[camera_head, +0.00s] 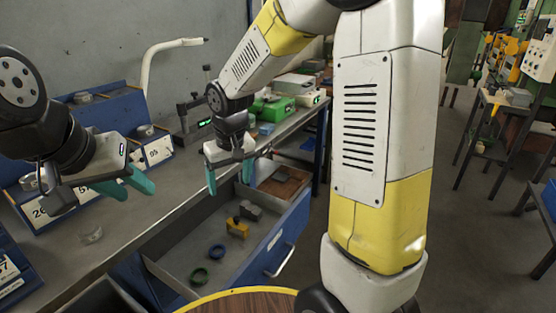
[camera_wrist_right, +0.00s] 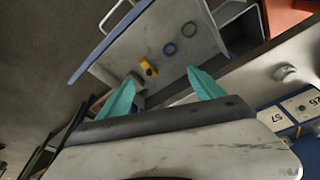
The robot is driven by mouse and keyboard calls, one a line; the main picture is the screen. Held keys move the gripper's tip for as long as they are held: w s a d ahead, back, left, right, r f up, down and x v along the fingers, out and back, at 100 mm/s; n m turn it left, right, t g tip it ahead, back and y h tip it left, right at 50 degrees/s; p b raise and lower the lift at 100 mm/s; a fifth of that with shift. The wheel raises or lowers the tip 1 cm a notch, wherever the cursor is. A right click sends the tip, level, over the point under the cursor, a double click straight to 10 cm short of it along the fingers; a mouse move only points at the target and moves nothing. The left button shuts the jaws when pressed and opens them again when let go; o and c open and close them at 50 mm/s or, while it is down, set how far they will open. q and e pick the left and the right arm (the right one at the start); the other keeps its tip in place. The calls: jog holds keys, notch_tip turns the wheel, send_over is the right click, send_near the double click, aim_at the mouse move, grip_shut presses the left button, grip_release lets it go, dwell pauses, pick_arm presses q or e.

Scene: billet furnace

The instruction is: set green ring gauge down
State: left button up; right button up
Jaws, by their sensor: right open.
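The green ring gauge (camera_head: 199,276) lies flat in the open drawer (camera_head: 180,262), close to its near end. It also shows in the right wrist view (camera_wrist_right: 170,49), apart from the fingers. My right gripper (camera_head: 229,176) is open and empty above the far part of the drawer. Its two teal fingers (camera_wrist_right: 161,91) stand wide apart in the right wrist view. My left gripper (camera_head: 137,190) is over the bench at the left, its teal fingers apart with nothing seen between them.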

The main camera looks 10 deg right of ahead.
jog(key=s+d+r+m+t, duration=0.1)
jog(key=s+d+r+t, duration=0.1)
jog(key=s+d+r, duration=0.3)
jog(key=s+d+r+m+t+y, duration=0.1)
jog(key=s+d+r, duration=0.5)
jog(key=s, duration=0.6)
jog(key=shift+d+r+m+t, duration=0.15)
jog(key=shift+r+m+t, duration=0.25)
jog(key=shift+r+m, duration=0.45)
jog(key=shift+r, duration=0.1)
jog(key=shift+c, duration=0.3)
